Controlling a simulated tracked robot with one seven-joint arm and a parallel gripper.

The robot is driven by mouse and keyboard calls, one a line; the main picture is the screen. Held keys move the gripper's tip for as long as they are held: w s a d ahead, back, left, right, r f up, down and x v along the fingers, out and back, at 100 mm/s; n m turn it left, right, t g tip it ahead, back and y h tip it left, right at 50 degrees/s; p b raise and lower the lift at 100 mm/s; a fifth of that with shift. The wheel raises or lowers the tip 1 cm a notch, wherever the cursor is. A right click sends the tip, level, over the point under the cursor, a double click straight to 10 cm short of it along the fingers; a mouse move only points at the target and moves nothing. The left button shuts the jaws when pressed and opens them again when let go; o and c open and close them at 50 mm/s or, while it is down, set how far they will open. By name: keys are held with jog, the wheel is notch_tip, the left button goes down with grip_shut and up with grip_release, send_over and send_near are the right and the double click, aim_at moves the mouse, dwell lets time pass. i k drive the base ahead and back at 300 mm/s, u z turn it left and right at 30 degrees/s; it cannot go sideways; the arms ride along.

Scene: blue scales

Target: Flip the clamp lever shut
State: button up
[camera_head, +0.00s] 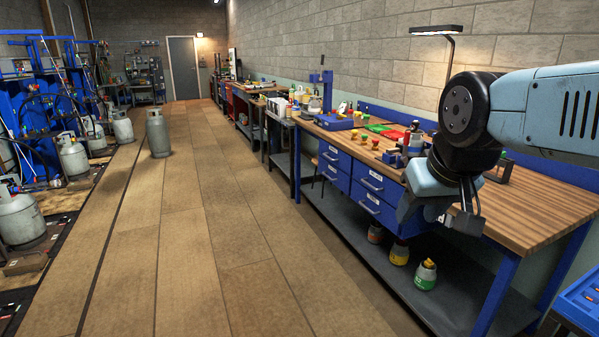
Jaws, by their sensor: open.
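My gripper (441,216) hangs from my blue arm at the right, in front of the workbench's front edge. Its jaws are apart and I see nothing between them. The wooden-topped workbench (535,205) runs along the right wall. I cannot make out a clamp lever for certain. A small blue and red fixture (411,143) stands on the bench just behind my gripper, partly covered by my arm; it is too small to tell whether it is a clamp.
Red and green trays (378,128), small yellow-topped pieces and a blue press (326,92) stand farther along the bench. Drawers (372,183) and a lower shelf with small canisters (425,275) are below. A lamp (437,31) stands above.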

aim_at(403, 158)
jog(key=z, duration=0.2)
jog(key=i, duration=1.2)
jog(key=z, duration=0.2)
